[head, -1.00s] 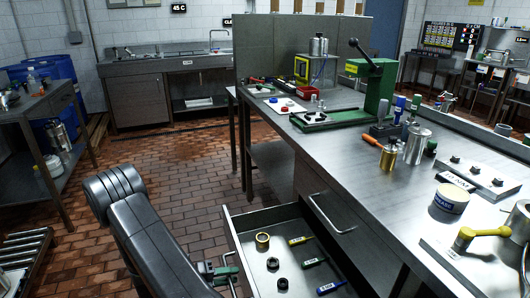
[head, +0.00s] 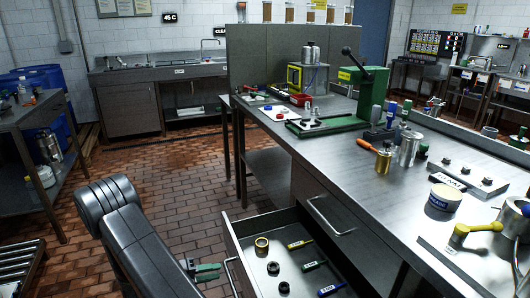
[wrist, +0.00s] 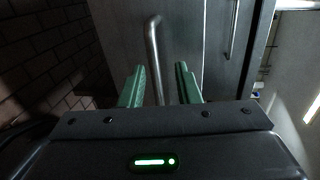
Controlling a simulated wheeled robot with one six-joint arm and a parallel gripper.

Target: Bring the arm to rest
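My arm (head: 135,240) reaches down from the left toward the open drawer. My gripper (head: 208,271) is at the left of the drawer front in the head view, with its green fingers pointing right. In the wrist view my gripper (wrist: 160,67) has its two green fingers apart, so it is open. The bar handle (wrist: 154,55) of the drawer lies between the fingers in that picture, reaching beyond their tips. The handle also shows at the drawer front in the head view (head: 233,279). I cannot tell if a finger touches it.
The open drawer (head: 232,236) holds a brass ring, black knobs and several coloured-handled items. The steel bench (head: 345,175) carries a green press (head: 374,95), canisters and a yellow-handled valve (head: 477,228). A shelf table (head: 30,170) stands left. The tiled floor (head: 150,165) between is clear.

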